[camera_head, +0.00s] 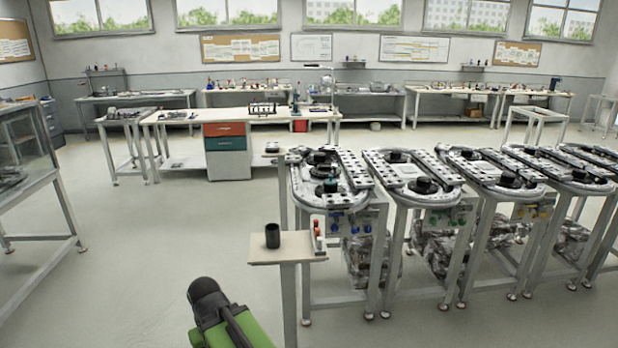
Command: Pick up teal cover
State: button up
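I cannot make out a teal cover for certain anywhere in the head view. A dark, upright cylindrical piece (272,236) stands on a small pale shelf (296,257) in front of the nearest ring track; its colour reads as near black. My arm, green with a dark end, reaches in from the bottom edge. Its dark end (204,292) is below and left of the shelf in the picture, apart from it. Fingers cannot be made out, so its opening is unclear.
Several ring track tables stand in a row at right, the nearest track (328,198) just behind the shelf. Small red and white items (318,236) sit at the shelf's right end. A workbench (238,114) with a drawer cabinet (227,160) stands behind.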

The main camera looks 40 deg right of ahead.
aim_at(330, 180)
jog(key=u, duration=1.1)
jog(key=k, duration=0.05)
jog(key=z, duration=2.35)
